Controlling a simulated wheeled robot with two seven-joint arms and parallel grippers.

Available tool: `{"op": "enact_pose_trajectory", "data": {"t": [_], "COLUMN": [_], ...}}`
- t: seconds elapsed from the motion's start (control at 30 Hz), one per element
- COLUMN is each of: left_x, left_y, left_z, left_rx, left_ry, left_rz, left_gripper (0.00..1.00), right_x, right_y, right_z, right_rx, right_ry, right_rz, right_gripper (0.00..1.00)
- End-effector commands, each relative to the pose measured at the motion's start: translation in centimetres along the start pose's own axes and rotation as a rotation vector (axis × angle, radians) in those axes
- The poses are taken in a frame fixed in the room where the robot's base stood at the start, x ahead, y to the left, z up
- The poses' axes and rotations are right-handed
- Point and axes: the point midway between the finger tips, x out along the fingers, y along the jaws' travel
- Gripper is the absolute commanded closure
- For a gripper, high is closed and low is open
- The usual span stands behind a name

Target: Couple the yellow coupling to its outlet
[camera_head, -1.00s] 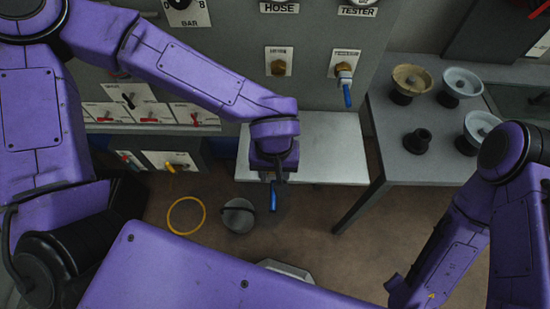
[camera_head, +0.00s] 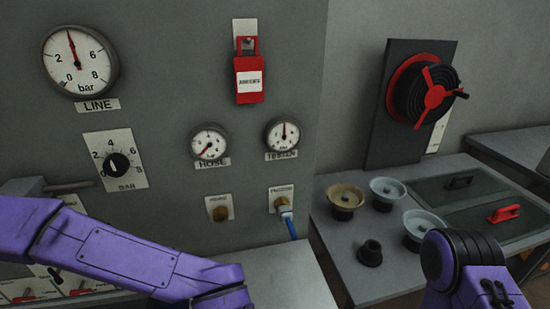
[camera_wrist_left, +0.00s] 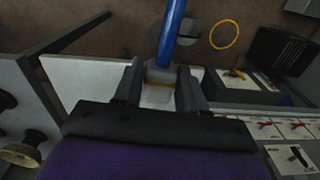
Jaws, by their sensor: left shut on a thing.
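My left gripper (camera_wrist_left: 158,84) is shut on a pale grey coupling (camera_wrist_left: 157,97) with a yellow-orange band and a blue hose (camera_wrist_left: 172,32) leading away from it; this shows in the left wrist view. In the head view only my left forearm shows at bottom left; its gripper is below the frame. A bare brass outlet (camera_head: 220,213) sits on the panel under the HOSE gauge. The outlet under the TESTER gauge carries a pale coupling (camera_head: 284,211) with a blue hose hanging down. My right gripper is not in view.
A grey shelf (camera_head: 285,275) juts out below the outlets. A red lockout tag (camera_head: 249,84) hangs above the gauges. The bench at right holds several round cup-like parts (camera_head: 346,198). In the wrist view a yellow ring (camera_wrist_left: 225,35) lies on the floor.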

Motion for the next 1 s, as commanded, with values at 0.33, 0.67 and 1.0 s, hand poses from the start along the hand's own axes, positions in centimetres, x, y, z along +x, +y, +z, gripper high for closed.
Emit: {"op": "enact_pose_trajectory", "data": {"t": [0.33, 0.67, 1.0], "left_x": [-0.6, 0.0, 0.1], "left_y": [-1.8, -6.8, -7.0], "left_z": [-9.2, -17.6, -17.7], "left_rx": [0.297, 0.206, 0.199], "left_ry": [0.002, 0.004, 0.003], "left_rz": [-0.018, 0.003, 0.006], "left_gripper": [0.86, 0.86, 0.86], "right_x": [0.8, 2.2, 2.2], "right_y": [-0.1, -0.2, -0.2], "right_z": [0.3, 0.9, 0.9], "right_rx": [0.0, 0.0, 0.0], "right_ry": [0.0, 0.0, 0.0], "right_rz": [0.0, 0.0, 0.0], "right_gripper": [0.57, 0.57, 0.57]}}
